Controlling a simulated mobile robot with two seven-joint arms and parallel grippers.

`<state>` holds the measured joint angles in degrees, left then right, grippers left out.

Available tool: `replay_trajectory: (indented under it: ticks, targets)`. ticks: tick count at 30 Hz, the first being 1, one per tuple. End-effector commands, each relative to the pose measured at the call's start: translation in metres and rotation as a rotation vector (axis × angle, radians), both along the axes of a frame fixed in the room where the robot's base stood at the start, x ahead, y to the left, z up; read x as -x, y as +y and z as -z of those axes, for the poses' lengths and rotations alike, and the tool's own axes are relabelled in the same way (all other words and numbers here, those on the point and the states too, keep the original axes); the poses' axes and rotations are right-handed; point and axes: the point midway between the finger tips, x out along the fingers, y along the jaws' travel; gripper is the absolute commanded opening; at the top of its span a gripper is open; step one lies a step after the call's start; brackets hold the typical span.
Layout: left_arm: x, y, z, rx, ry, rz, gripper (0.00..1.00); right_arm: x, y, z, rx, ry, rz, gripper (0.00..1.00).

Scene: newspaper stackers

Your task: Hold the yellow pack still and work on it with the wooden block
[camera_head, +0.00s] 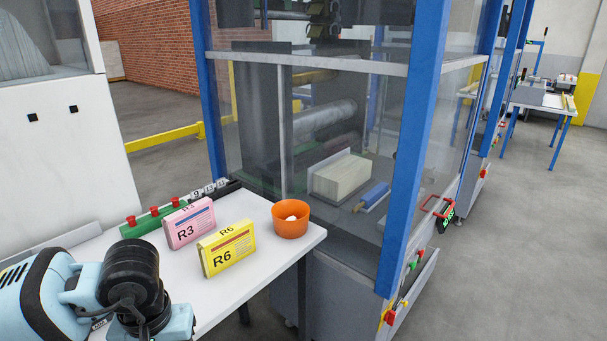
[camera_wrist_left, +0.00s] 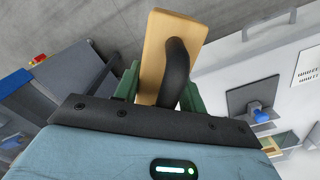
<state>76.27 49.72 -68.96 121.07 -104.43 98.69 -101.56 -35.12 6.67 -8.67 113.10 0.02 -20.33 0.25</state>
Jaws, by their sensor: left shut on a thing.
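The yellow pack (camera_head: 227,250), marked R6, stands upright on the white table in the head view, and no gripper touches it. The wooden block (camera_wrist_left: 154,45), with a black curved handle, shows in the left wrist view. My left gripper (camera_wrist_left: 158,90) is shut on the block, its green fingers on either side. In the head view my left arm comes in at the lower left, and its gripper and the block are not visible there. My right gripper is in neither view.
A pink pack (camera_head: 190,224), marked R3, stands just behind and left of the yellow one. An orange cup (camera_head: 290,221) holding something white stands to the right on the white table (camera_head: 262,264). A green rail with red knobs (camera_head: 153,217) lies behind. A blue-framed machine (camera_head: 411,150) stands beyond.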

Motion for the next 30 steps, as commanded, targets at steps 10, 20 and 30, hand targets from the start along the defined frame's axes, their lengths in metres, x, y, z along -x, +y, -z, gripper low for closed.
replay_trajectory:
  ticks: [10,20,30]
  targets:
    - [0.0047,-0.0044,-0.0018,0.000,-0.001,0.201,0.06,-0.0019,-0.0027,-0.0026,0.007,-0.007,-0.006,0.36]
    - [0.0050,-0.0046,-0.0010,0.002,0.001,0.200,0.06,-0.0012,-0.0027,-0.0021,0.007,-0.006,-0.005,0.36]
    - [0.0045,-0.0041,-0.0016,0.000,-0.001,0.198,0.06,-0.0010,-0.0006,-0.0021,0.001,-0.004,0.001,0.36]
